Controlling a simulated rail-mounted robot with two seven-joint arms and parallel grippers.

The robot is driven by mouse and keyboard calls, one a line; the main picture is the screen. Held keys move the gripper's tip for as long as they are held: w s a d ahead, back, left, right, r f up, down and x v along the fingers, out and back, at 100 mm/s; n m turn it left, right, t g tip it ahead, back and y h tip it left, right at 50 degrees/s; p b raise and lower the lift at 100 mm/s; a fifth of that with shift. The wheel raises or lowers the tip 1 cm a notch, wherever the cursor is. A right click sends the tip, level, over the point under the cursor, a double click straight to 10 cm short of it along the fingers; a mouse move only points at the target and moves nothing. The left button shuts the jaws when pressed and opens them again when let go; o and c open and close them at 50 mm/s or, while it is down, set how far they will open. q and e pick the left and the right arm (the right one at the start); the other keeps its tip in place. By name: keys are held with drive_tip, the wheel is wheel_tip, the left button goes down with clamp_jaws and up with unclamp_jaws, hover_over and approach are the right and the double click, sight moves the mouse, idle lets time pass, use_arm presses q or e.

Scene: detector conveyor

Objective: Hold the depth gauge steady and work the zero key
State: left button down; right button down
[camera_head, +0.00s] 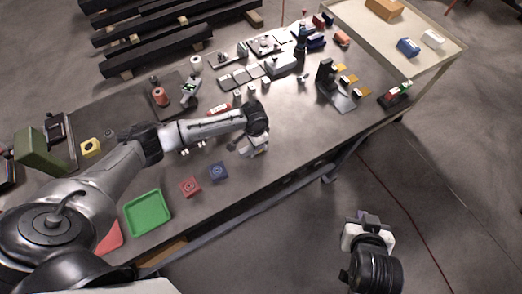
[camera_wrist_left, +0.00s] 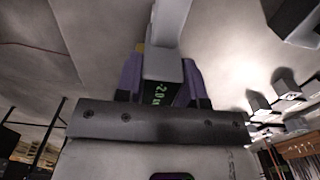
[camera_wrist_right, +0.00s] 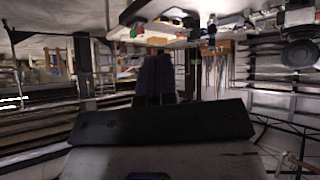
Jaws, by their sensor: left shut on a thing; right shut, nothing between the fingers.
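The depth gauge (camera_wrist_left: 165,60) shows in the left wrist view as a pale grey body with a dark display reading about -2.0 in green digits. My left gripper (camera_wrist_left: 158,88) is shut on it, with a purple finger on each side. In the head view my left gripper (camera_head: 254,146) is low over the middle of the workbench, and the gauge is hard to tell from it there. I cannot make out the zero key. My right gripper (camera_head: 368,217) is shut and empty, out over the floor in front of the bench; its purple fingers (camera_wrist_right: 156,78) are together in the right wrist view.
On the workbench (camera_head: 290,135), a green tray (camera_head: 148,213), red block (camera_head: 190,187) and blue block (camera_head: 218,171) lie near the front edge. A dark stand (camera_head: 330,82) and several small parts are farther right and back. A beige cart (camera_head: 440,50) adjoins the right end.

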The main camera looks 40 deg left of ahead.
drive_tip(key=w+a+n, duration=0.4)
drive_tip(key=a, duration=0.8)
drive_tip(key=w+a+f+n, duration=0.1)
drive_tip(key=a+f+n, duration=0.6)
drive_tip(key=a+f, duration=0.15)
drive_tip(key=a+f+n+y, duration=0.1)
drive_tip(key=f+n, duration=0.4)
drive_tip(key=n, duration=0.4)
drive_tip(key=s+a+f+n+y, duration=0.1)
drive_tip(key=a+f+n, duration=0.1)
drive_tip(key=f+n, duration=0.3)
drive_tip(key=s+a+f+n+y, duration=0.1)
drive_tip(key=f+n, duration=0.5)
drive_tip(key=n, duration=0.7)
drive_tip(key=shift+a+y, duration=0.25)
drive_tip(key=shift+y, duration=0.05)
